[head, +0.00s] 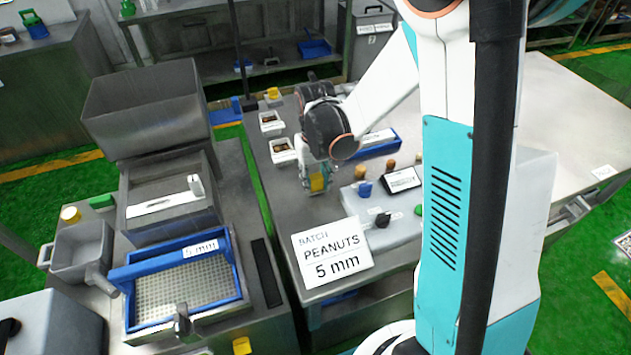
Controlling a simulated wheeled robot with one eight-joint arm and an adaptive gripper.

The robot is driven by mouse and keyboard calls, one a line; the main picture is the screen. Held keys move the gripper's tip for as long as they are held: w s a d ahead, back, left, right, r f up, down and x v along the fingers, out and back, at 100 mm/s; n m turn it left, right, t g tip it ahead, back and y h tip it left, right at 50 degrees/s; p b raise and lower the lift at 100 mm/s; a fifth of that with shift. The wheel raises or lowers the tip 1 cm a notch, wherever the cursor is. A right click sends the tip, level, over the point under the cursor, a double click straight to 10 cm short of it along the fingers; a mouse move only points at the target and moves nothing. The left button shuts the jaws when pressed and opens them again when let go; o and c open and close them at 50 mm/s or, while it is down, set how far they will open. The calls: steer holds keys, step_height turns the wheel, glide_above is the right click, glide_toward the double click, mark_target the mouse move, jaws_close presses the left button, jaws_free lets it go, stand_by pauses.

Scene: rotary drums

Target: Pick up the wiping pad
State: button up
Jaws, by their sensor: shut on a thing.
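My gripper (318,190) points down over the grey metal table (290,208), behind the batch sign. It is shut on a small yellow block, the wiping pad (318,183), which shows between its fingers. The fingers and the wrist above hide part of the pad. I cannot tell whether the pad still touches the tabletop.
A sign reading "BATCH PEANUTS 5 mm" (332,252) stands in front of the gripper. To its right is a grey box with knobs (382,218). Small white trays (283,151) lie behind left. A blue-framed sieve (185,285) marked 5 mm sits on the left machine.

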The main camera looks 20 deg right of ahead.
mark_target(315, 176)
step_height(315, 176, up, 19)
steer(key=p, duration=0.5)
steer(key=shift+r+p, duration=0.15)
steer(key=shift+p, duration=0.25)
steer(key=shift+o, duration=1.1)
